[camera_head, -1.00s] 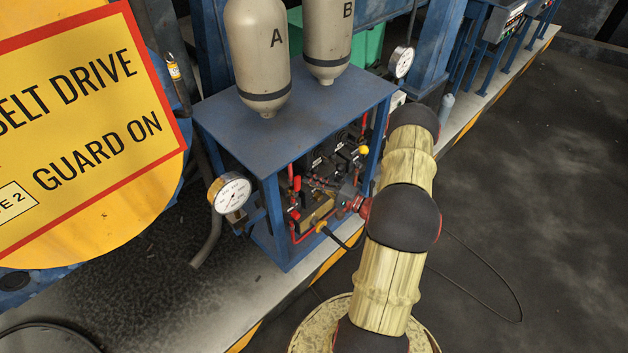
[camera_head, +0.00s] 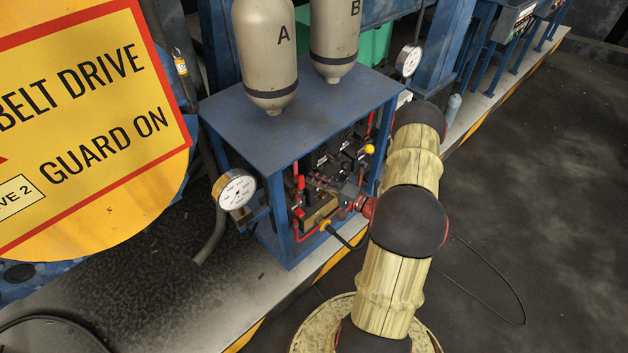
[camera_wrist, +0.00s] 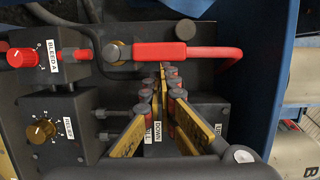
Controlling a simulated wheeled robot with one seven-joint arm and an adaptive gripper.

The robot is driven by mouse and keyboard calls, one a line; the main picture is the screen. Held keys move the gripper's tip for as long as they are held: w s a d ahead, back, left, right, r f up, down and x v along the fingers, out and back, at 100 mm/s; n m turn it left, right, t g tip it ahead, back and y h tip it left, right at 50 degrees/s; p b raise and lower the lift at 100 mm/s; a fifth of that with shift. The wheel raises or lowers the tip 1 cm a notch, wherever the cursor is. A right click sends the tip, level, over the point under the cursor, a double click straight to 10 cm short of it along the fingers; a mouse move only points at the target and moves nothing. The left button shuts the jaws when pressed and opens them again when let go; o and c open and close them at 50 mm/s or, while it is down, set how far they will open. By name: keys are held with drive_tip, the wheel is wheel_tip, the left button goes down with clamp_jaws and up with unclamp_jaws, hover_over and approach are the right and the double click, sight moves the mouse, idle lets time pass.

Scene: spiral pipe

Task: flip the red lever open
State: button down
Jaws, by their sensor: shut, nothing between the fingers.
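The red lever (camera_wrist: 162,51) lies across the upper part of the wrist view. Its thick red sleeve runs rightward from a brass fitting (camera_wrist: 117,52). In the head view a small red upright handle (camera_head: 300,183) at the front left of the valve panel appears to be the same lever. My gripper (camera_wrist: 160,80) is shut and empty, its yellow-sided fingers pointing at the sleeve from below in the wrist view. The fingertips are very near the sleeve; I cannot tell whether they touch it. In the head view my gripper (camera_head: 318,184) is inside the frame and small.
A red knob (camera_wrist: 21,57) labelled BLEED A and a brass knob (camera_wrist: 41,131) sit at the left. The blue frame (camera_head: 277,225) and its top plate (camera_head: 330,105) enclose the panel. A gauge (camera_head: 235,190) projects at left; a yellow ball knob (camera_head: 369,149) is at right.

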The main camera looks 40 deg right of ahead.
drive_tip(key=s+d+p, duration=0.1)
drive_tip(key=s+d, duration=0.5)
drive_tip(key=s, duration=0.3)
drive_tip(key=shift+s+d, duration=0.25)
drive_tip(key=shift+s, duration=0.05)
